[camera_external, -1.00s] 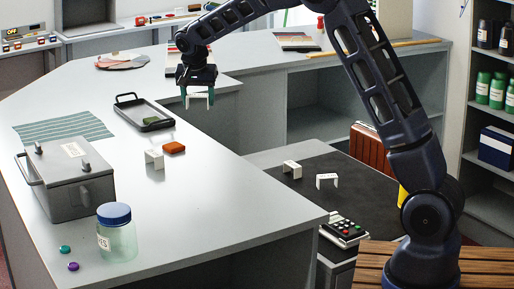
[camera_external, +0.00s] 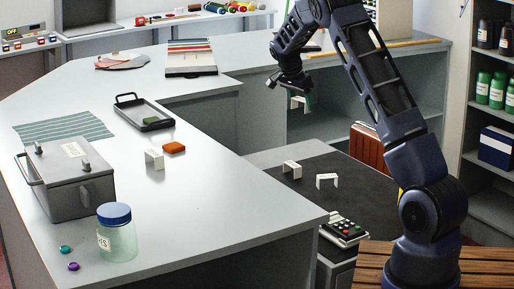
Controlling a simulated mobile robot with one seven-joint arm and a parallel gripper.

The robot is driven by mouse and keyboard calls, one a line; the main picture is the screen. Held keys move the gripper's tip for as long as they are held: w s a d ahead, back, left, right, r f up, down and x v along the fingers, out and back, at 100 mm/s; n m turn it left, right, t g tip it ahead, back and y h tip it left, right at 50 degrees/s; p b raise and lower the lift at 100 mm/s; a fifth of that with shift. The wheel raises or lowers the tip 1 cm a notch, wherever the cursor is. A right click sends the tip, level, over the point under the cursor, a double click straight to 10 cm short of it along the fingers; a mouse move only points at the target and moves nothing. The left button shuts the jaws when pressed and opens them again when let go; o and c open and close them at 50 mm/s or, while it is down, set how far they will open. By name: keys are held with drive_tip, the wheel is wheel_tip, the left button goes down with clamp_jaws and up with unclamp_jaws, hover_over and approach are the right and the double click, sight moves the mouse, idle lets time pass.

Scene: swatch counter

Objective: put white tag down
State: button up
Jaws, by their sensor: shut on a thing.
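My gripper (camera_external: 292,98) is shut on a white tag (camera_external: 298,103), a small folded bracket shape. It holds the tag in the air, over the gap in front of the grey shelf unit and beyond the dark mat. Two similar white tags stand on the dark mat (camera_external: 268,181): one at its left (camera_external: 292,169) and one nearer its middle (camera_external: 327,180). Another white tag (camera_external: 154,159) stands on the grey counter (camera_external: 220,185), beside an orange-brown block (camera_external: 174,147). The gripper partly covers the held tag.
On the counter are a black-rimmed tray (camera_external: 156,126), a grey lidded box (camera_external: 66,178), a jar with a blue lid (camera_external: 116,232) and a swatch board (camera_external: 191,60). A keypad device (camera_external: 344,229) sits at the mat's near edge. A brown slatted object (camera_external: 371,152) stands behind the mat.

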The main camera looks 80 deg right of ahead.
drive_tip(key=m, duration=0.2)
hover_over(327, 168)
drive_tip(key=w+a, duration=0.2)
drive_tip(key=f, duration=0.2)
drive_tip(key=shift+g, duration=0.3)
drive_tip(key=f, duration=1.3)
drive_tip(key=s+f, duration=0.1)
drive_tip(key=f, duration=0.6)
drive_tip(key=shift+d, duration=0.35)
drive_tip(key=o, duration=0.9)
drive_tip(key=shift+f, duration=0.15)
drive_tip(key=shift+o, duration=0.2)
drive_tip(key=v, duration=1.2)
drive_tip(key=shift+r, duration=0.25)
